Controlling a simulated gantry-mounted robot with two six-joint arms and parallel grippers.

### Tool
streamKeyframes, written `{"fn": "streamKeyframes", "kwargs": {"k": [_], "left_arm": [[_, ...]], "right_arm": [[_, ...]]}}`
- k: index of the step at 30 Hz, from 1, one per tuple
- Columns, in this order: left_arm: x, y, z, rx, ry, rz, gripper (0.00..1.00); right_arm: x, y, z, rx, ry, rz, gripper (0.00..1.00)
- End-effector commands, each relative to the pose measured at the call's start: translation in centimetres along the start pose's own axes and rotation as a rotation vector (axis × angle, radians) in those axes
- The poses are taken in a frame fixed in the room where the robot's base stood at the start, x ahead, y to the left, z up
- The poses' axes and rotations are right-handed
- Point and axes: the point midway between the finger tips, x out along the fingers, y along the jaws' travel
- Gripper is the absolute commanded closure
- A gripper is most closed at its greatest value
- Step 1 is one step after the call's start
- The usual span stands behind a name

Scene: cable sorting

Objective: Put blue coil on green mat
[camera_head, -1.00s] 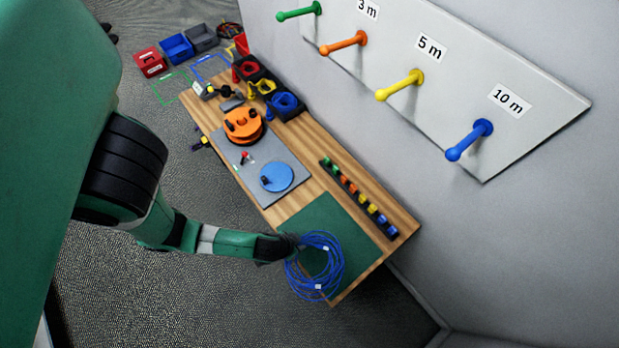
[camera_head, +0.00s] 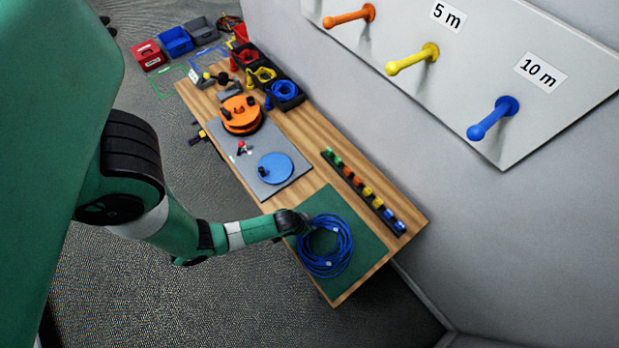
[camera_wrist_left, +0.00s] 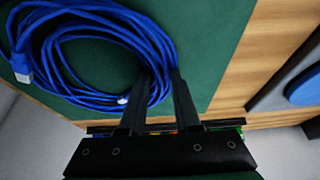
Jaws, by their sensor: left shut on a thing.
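The blue coil (camera_head: 325,246) is a loose ring of blue cable over the green mat (camera_head: 362,247) at the near end of the wooden table. Its left edge reaches the mat's left side. My left gripper (camera_head: 304,222) is at the coil's upper left. In the left wrist view, the two fingers (camera_wrist_left: 158,95) are shut on the side of the blue coil (camera_wrist_left: 105,98), with the green mat (camera_wrist_left: 205,40) behind it. A pale connector hangs at the coil's far side. Whether the coil touches the mat is hard to tell. My right gripper is not in view.
A grey board (camera_head: 297,170) with a blue disc (camera_head: 275,167) and an orange reel (camera_head: 241,115) lies farther up the table (camera_head: 325,167). A strip of coloured pieces (camera_head: 362,190) runs along the right edge. A wall board with pegs (camera_head: 560,40) stands at upper right.

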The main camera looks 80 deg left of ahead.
Motion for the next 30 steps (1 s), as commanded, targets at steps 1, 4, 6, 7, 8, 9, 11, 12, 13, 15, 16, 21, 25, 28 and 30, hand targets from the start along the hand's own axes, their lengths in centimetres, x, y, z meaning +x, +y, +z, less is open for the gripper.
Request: {"fn": "streamKeyframes", "kwargs": {"k": [1,4,6,7,8,9,11,12,13,15,16,21,25,28,30], "left_arm": [[-0.1,0.0,-0.1,0.0,0.001,0.0,1.0],[-0.1,0.0,-0.1,0.0,0.001,0.0,1.0],[0.2,0.0,0.1,0.0,0.0,0.0,1.0],[0.1,0.0,0.1,0.0,0.0,0.0,0.63],[0.1,0.0,0.1,0.0,0.0,0.0,0.58],[0.0,0.0,0.1,0.0,0.0,0.0,0.51],[0.0,0.0,0.1,0.0,0.0,0.0,0.4],[0.0,0.0,0.1,0.0,0.0,0.0,0.39],[0.0,0.0,0.1,0.0,0.0,0.0,0.39],[0.0,0.0,0.1,0.0,-0.001,0.0,0.39],[0.0,0.0,0.1,0.0,-0.001,0.0,0.39],[-0.3,0.0,-0.1,0.0,-0.001,0.0,0.39],[-2.2,0.0,-0.1,0.002,0.0,0.0,0.39],[-4.6,0.0,-0.2,0.001,0.0,0.001,0.39],[-6.4,0.0,-0.2,0.002,0.0,0.001,0.39]], "right_arm": [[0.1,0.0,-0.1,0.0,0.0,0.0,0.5],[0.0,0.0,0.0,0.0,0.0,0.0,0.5],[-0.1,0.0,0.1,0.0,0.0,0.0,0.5],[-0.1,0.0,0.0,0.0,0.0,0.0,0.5],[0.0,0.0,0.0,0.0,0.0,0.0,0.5],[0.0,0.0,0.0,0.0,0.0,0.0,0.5],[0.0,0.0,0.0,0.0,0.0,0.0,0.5],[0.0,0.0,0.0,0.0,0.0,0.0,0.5],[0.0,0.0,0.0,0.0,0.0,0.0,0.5],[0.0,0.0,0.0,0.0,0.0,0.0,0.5],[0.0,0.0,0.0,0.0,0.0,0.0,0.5],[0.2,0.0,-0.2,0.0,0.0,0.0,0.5],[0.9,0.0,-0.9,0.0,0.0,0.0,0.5],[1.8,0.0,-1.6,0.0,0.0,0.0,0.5],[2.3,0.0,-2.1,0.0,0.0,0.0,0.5]]}}
